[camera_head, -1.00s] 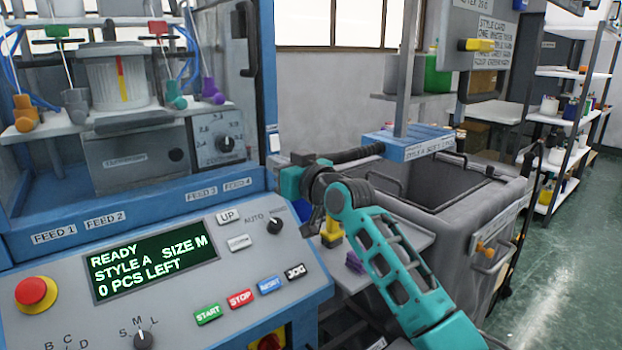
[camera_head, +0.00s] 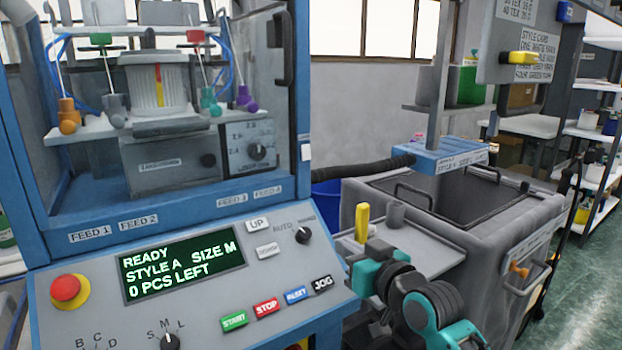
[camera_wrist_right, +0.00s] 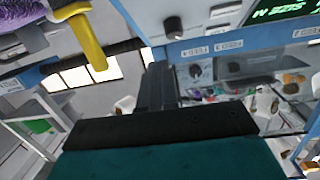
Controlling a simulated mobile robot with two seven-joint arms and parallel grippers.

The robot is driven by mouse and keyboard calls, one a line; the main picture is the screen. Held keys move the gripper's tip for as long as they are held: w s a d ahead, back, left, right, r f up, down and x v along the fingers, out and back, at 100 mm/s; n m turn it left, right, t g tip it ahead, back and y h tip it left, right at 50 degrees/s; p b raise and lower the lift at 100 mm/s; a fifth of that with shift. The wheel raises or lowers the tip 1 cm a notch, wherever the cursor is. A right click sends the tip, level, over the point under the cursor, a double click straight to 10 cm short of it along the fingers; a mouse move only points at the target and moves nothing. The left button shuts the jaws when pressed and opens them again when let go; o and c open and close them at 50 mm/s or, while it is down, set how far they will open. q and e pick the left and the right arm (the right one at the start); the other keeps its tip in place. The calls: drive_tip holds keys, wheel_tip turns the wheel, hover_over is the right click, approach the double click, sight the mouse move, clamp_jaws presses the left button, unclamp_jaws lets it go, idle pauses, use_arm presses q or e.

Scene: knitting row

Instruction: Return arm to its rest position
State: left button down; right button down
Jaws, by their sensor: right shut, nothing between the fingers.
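My right arm rises from the lower right edge of the head view. Its teal and dark gripper (camera_head: 374,272) is beside the right end of the machine's control panel (camera_head: 210,325), in front of the grey side shelf (camera_head: 425,232). In the right wrist view the dark fingers (camera_wrist_right: 158,80) are together and empty, pointing towards the machine front. The fingertips are hard to make out in the head view. My left gripper is in neither view.
A yellow upright piece (camera_head: 362,222) stands on the side shelf close behind the gripper. A grey bin (camera_head: 520,215) is to the right. The panel screen (camera_head: 182,265) reads READY, STYLE A, SIZE M, 0 PCS LEFT. Green floor (camera_head: 590,290) is open at far right.

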drive_tip(key=s+d+f+m+g+h, duration=0.1)
drive_tip(key=s+d+f+h, duration=0.15)
drive_tip(key=s+f, duration=0.5)
drive_tip(key=s+d+f+m+g+h, duration=0.1)
drive_tip(key=s+d+f, duration=0.25)
drive_tip(key=f, duration=0.75)
drive_tip(key=s+d+f+g+h, duration=0.1)
drive_tip(key=s+d+f, duration=0.1)
drive_tip(key=s+f, duration=0.3)
drive_tip(key=s+d+f+g+h, duration=0.1)
drive_tip(key=s+f, duration=0.4)
drive_tip(key=s, duration=0.7)
drive_tip(key=shift+d+f, duration=0.25)
drive_tip(key=shift+d, duration=0.15)
